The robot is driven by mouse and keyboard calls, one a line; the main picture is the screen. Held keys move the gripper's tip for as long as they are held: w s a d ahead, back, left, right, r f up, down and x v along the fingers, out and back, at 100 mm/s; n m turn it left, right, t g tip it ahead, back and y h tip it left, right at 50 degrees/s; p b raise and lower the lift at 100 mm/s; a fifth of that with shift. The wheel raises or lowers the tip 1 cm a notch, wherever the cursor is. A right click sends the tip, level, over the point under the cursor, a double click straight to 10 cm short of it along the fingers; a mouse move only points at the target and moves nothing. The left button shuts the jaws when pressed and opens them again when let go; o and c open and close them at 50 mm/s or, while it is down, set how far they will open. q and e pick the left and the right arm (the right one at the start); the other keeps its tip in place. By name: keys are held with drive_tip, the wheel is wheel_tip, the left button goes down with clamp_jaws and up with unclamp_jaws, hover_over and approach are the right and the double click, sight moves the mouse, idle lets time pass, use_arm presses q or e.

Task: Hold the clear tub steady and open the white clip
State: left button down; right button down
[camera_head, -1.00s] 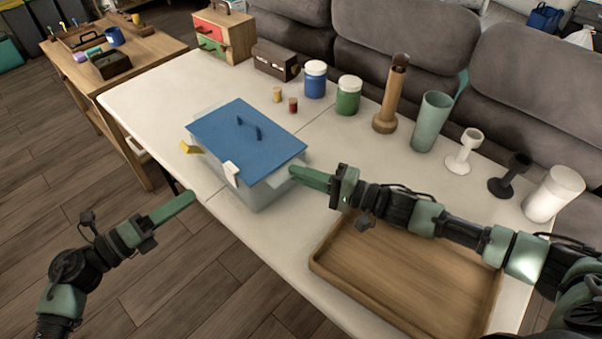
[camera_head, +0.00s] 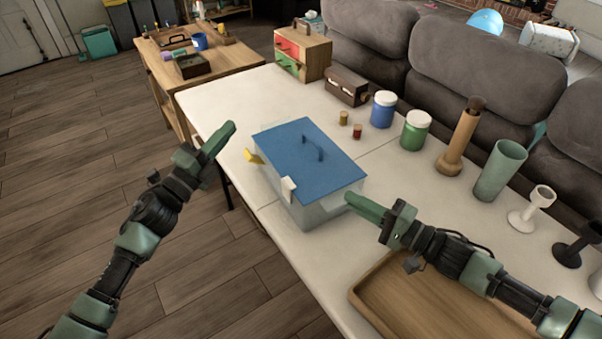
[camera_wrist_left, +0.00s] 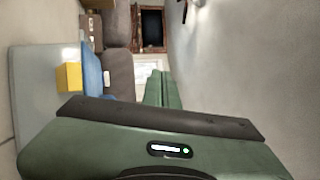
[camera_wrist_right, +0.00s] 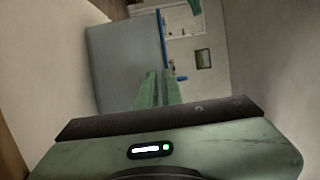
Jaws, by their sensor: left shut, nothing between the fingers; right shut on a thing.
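The clear tub (camera_head: 326,210) stands on the white table with a blue lid (camera_head: 310,155). The white clip (camera_head: 289,189) sits at the lid's near edge, against the tub's front. A yellow clip (camera_head: 253,156) sticks out from the tub's left side; it also shows in the left wrist view (camera_wrist_left: 68,77). My right gripper (camera_head: 350,197) is shut on the tub at its right end; its fingers also show in the right wrist view (camera_wrist_right: 157,78). My left gripper (camera_head: 231,126) is shut and empty, left of the tub and apart from both clips.
A wooden tray (camera_head: 420,305) lies in front of my right arm. Blue (camera_head: 383,110) and green (camera_head: 415,132) jars, small yellow and red pieces and several cups and stands line the table's back. A sofa is behind. The floor left of the table is clear.

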use_arm(q)
drive_tip(key=w+a+r+n+t+y, duration=0.1)
drive_tip(key=w+a+r+n+y, duration=0.15)
drive_tip(key=w+n+y, duration=0.5)
drive_tip(key=w+d+f+n+g, duration=0.1)
drive_tip(key=w+d+n+g, duration=0.35)
drive_tip(key=d+n, duration=0.3)
drive_tip(key=s+d+g, duration=0.5)
drive_tip(key=s+g, duration=0.1)
drive_tip(key=s, duration=0.2)
drive_tip(key=s+d+r+g, duration=0.1)
drive_tip(key=s+d+g, duration=0.5)
drive_tip(key=s, duration=0.3)
drive_tip(key=shift+r+m, duration=0.15)
drive_tip(key=shift+m, duration=0.25)
drive_tip(key=shift+w+g, duration=0.1)
drive_tip(key=shift+g, duration=0.15)
